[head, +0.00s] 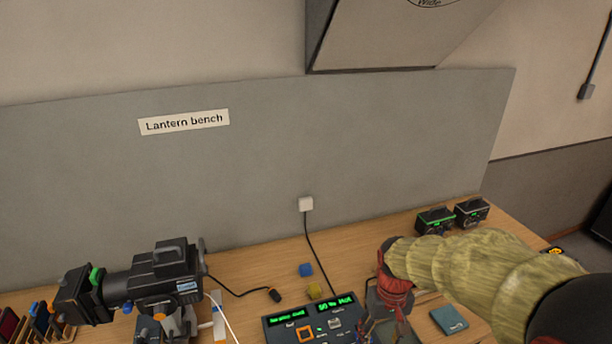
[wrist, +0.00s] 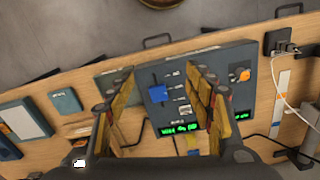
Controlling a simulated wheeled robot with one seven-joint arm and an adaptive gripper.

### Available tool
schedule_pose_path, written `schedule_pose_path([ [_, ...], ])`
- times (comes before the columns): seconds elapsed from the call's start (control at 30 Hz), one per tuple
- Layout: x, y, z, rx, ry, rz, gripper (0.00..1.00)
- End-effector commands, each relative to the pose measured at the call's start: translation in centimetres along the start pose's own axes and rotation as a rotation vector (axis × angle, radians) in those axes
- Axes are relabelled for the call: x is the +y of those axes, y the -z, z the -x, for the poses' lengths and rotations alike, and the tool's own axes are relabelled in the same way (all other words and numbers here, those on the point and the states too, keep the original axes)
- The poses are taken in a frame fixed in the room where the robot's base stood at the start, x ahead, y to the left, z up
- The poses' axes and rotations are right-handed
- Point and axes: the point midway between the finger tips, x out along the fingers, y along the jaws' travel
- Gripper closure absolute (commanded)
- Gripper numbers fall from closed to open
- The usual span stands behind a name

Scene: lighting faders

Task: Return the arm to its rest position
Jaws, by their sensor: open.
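My arm, in a yellowish sleeve, reaches in from the right of the head view over the bench (head: 245,284). My gripper (head: 385,328) hangs at the bottom of that view beside the dark control console (head: 285,336), which has green displays. In the wrist view, my gripper (wrist: 160,76) has its two yellowish fingers spread apart with nothing between them. The console (wrist: 205,58) lies beyond the fingers, with a blue fader cap (wrist: 158,94) seen in the gap. I cannot tell how far the fingertips are from the console.
A black stage lantern (head: 160,276) stands at the left. A blue block (head: 306,270) and a yellow block (head: 314,291) lie behind the console. Two dark boxes (head: 435,220) stand at the back right. A teal book (head: 449,319) lies right of my gripper.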

Motion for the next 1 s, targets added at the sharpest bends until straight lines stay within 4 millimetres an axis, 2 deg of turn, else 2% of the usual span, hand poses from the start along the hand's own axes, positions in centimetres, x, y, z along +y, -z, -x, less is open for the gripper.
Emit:
schedule_pose_path([
  [0.23,-0.4,-6.9,3.8,0.138,-0.008,-0.071,0.47],
  [0.5,-0.8,-13.4,5.7,0.339,-0.017,-0.104,0.47],
  [0.67,-0.9,-15.2,6.8,0.458,-0.024,-0.106,0.47],
  [0.8,-0.9,-15.5,7.9,0.524,-0.028,-0.107,0.47],
  [1.0,-0.9,-15.5,7.9,0.528,-0.028,-0.107,0.47],
])
